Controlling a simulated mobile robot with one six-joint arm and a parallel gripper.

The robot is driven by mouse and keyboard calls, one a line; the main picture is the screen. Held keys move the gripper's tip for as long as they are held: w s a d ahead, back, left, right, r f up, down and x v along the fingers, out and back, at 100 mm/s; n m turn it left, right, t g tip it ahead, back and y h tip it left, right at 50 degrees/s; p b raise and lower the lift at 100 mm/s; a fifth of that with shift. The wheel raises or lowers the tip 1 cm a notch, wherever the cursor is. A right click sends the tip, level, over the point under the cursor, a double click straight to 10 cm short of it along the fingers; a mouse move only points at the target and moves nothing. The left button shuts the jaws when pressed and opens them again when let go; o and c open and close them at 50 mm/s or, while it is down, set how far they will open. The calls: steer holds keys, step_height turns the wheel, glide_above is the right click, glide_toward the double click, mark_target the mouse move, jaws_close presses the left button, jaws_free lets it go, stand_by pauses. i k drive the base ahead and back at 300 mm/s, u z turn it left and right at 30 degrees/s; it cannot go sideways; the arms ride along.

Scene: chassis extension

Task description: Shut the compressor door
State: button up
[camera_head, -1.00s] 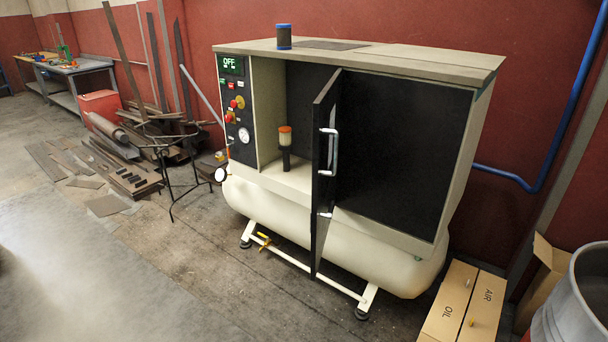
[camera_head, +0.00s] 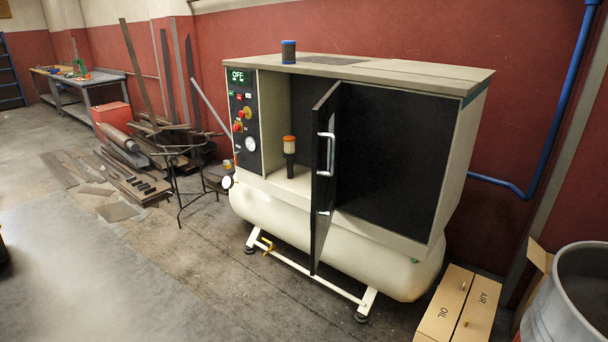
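The compressor (camera_head: 345,220) is a cream cabinet on a rounded tank, standing against the red wall. Its black door (camera_head: 323,180) is hinged near the middle of the front and stands open, swung outward toward me. The door has a light metal handle (camera_head: 330,155) on the face turned to the right. The open left compartment shows a filter-like part with an orange cap (camera_head: 289,158). The control panel (camera_head: 243,112) at the left reads "OFF". My gripper is not in view.
A dark metal stand (camera_head: 185,180) and scrap metal (camera_head: 130,165) lie left of the compressor. The floor in front (camera_head: 190,290) is clear.

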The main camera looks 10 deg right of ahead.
mark_target(326, 115)
steer(key=z, duration=0.15)
steer(key=i, duration=0.95)
steer(key=u, duration=0.15)
steer(key=k, duration=0.95)
steer(key=z, duration=0.15)
steer(key=i, duration=0.8)
